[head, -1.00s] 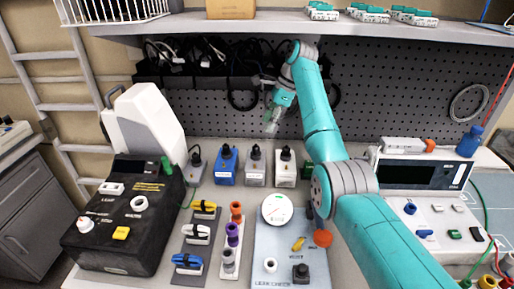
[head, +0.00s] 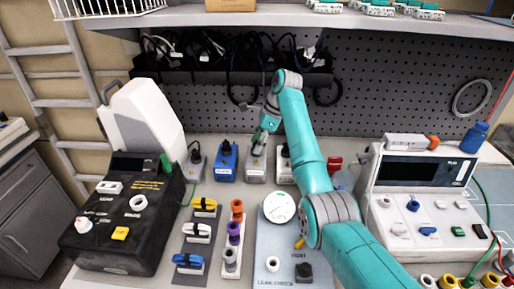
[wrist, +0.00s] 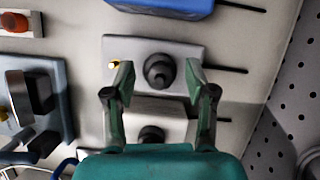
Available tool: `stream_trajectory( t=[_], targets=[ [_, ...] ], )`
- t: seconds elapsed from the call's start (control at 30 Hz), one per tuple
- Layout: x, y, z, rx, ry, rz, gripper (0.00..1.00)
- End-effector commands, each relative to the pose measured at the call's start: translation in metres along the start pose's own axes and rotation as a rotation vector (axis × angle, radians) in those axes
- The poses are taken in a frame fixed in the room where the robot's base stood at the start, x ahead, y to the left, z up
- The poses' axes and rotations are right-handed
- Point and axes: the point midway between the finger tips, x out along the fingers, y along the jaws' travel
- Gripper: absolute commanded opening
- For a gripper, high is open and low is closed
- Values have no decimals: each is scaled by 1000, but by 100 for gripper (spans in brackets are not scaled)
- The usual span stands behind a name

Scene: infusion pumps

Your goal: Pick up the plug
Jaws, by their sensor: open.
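Several black plugs stand upright in a row of blocks on the bench. One plug (wrist: 159,71) sits on a grey block (wrist: 116,46) in the wrist view. My gripper (wrist: 159,78) is open, with one finger on each side of this plug and visible gaps between. In the head view my gripper (head: 262,140) is over the grey block (head: 256,177), right of the blue one, and partly covers its plug. Another plug (wrist: 150,135) on a white block (wrist: 176,112) is partly hidden by my gripper's body in the wrist view.
A blue block (head: 226,172) with a plug stands to the left. A gauge panel (head: 262,250) is in front, and a black device (head: 125,225) is at left. A perforated board (head: 400,90) and a black cable rack (head: 190,77) are behind. A shelf (head: 280,20) overhangs.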

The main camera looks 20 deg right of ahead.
Motion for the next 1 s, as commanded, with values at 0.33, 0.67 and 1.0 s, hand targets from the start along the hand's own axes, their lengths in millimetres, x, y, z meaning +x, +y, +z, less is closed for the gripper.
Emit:
stream_trajectory(
  t=[0.33,0.67,1.0],
  targets=[
    [0,0,0,1,0,-1,16],
    [0,0,0,1,0,-1,0],
    [-41,-6,5,-1,0,-3,0]
  ],
)
